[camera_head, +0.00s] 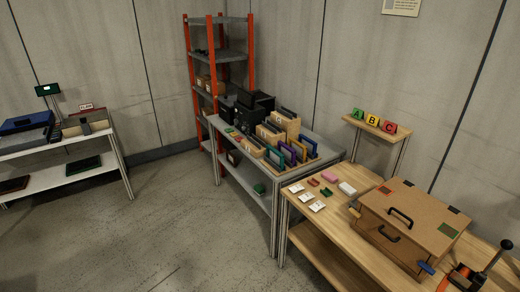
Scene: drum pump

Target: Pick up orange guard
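Neither of my grippers is in view. An orange part (461,277) with dark pieces sits at the right end of the wooden table (345,229), cut off by the bottom edge of the view. I cannot tell for sure whether this orange part is the guard. No other thing here is clearly an orange guard.
A brown box (414,213) with black handles stands on the wooden table, with small white, pink, red and green pieces to its left. A grey table (264,185) holds coloured frames and black bins. An orange-post shelf (189,75) stands behind. The floor (150,235) is clear.

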